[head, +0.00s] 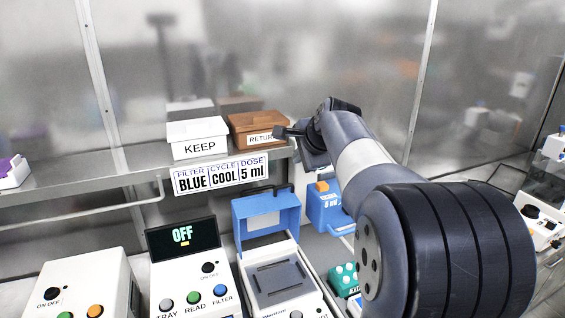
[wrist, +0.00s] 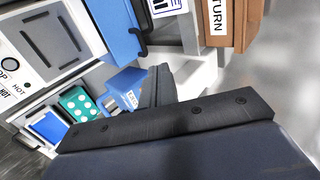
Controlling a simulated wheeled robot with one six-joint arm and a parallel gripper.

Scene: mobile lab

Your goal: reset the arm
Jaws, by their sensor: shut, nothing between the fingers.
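My arm reaches from the lower right of the head view up towards the back shelf. My gripper (head: 284,132) is at its far end, in front of the right part of the brown RETURN box (head: 250,122), and covers the end of its label. I cannot tell if it touches the box. In the wrist view the dark fingers of my gripper (wrist: 158,86) are together with nothing between them. The brown box also shows at the top of the wrist view (wrist: 240,20).
A white KEEP box (head: 197,139) stands left of the brown box on the shelf. Below are an OFF display unit (head: 182,238), a device with a raised blue lid (head: 266,212), a blue container (head: 325,212) and a teal rack (head: 343,278). A glass-sided unit stands far right.

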